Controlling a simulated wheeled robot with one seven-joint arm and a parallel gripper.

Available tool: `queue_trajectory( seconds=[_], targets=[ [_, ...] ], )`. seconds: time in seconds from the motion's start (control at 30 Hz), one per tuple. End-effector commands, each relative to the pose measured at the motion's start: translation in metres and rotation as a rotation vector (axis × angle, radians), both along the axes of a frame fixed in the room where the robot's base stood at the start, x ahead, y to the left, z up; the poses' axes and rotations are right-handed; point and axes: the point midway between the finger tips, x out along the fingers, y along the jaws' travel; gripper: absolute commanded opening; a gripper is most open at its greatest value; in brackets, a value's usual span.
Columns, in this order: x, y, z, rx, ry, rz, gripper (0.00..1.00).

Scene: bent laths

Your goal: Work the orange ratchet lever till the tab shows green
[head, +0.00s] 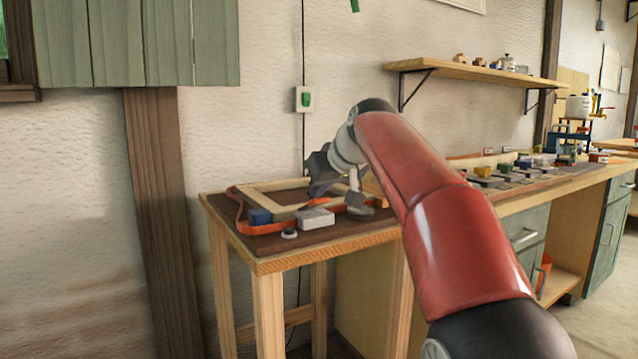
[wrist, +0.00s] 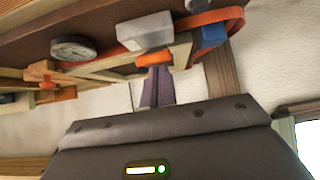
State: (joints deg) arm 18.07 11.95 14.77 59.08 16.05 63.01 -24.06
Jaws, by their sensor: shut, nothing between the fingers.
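An orange piece that looks like the ratchet lever (wrist: 155,60) lies right by my fingertips in the wrist view; whether they touch I cannot tell. In the head view an orange part (head: 313,203) shows just below my gripper (head: 320,188). In the wrist view my gripper (wrist: 155,72) has its fingers together with nothing between them. A pale grey block (head: 315,219) sits close by on the strap (head: 262,229), which runs around a wooden frame (head: 265,188). The block also shows in the wrist view (wrist: 145,33). I cannot make out a tab or its colour.
A blue block (head: 259,216) sits at the frame's near left corner. A small round dial (head: 289,233) lies at the front of the bench (head: 330,240). A long counter with several small blocks continues to the right. A wall shelf (head: 470,72) hangs above.

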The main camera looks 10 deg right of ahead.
Motion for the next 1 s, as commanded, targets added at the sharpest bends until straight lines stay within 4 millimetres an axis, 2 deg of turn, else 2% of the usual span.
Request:
queue_trajectory(
  seconds=[0.33,1.0],
  targets=[
    [0.0,0.0,-0.002,0.002,-0.005,0.0,0.0],
    [-0.019,-0.006,-0.035,0.073,-0.224,0.0,0.0]
  ],
)
